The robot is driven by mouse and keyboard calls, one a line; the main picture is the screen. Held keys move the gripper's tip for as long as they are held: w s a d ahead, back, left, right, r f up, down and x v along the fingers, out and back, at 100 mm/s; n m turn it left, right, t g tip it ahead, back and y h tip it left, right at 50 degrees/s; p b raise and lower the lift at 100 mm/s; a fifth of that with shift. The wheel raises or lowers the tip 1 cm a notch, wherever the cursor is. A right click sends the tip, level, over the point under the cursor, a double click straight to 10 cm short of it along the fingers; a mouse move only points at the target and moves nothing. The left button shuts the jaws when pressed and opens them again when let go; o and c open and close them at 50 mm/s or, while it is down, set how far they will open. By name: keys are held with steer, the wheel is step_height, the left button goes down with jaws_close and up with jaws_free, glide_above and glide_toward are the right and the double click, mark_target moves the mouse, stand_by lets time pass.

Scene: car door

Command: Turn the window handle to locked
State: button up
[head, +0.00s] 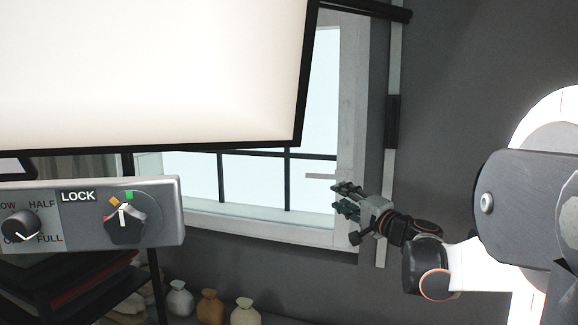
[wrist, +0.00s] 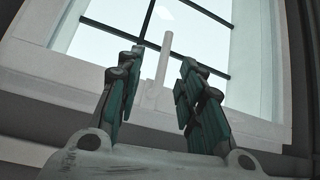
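The white window handle (head: 321,176) sticks out from the right side of the window frame (head: 351,150) in the head view. In the wrist view the handle (wrist: 165,58) is a thin pale bar rising from a small base on the frame. My gripper (head: 338,198) is just below and right of the handle in the head view. It is open and empty. In the wrist view its two dark green fingers (wrist: 163,62) appear on either side of the handle, apart from it. How far the fingertips are from the handle in depth is hard to tell.
A panel with a LOCK knob (head: 124,223) and another knob (head: 20,226) stands at the left. A large pale black-edged panel (head: 150,65) hangs across the upper left. Several small sacks (head: 210,305) sit low down. The grey wall right of the window is mostly bare.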

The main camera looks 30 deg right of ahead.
mark_target(327, 178)
steer(key=shift+m+h, duration=0.3)
steer(key=shift+m, duration=0.1)
steer(key=w+d+r+p, duration=0.1)
steer(key=w, duration=0.3)
steer(key=w+r+p, duration=0.1)
steer(key=w, duration=0.3)
steer(key=w+d+p, duration=0.1)
steer(key=w, duration=0.3)
steer(key=shift+w+d+r, duration=0.3)
steer(key=shift+r, duration=0.1)
jaws_close()
